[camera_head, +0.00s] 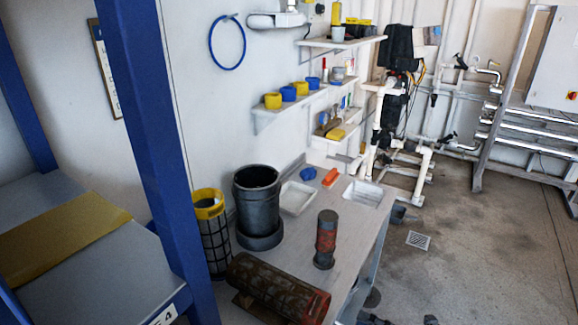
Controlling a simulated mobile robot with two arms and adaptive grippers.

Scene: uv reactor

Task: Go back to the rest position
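The task names no object. I make out neither my left nor my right gripper in the head view. Small dark shapes (374,319) show at the bottom edge, right of the workbench, cut off by the frame; I cannot tell what they are.
A workbench (284,262) holds a black cylinder (257,205), a red-grey cylinder (326,240) and a lying rusty cylinder (277,287). A yellow-topped mesh basket (212,235) stands left of them. A blue rack post (160,140) rises at left. Open floor (480,240) lies right.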

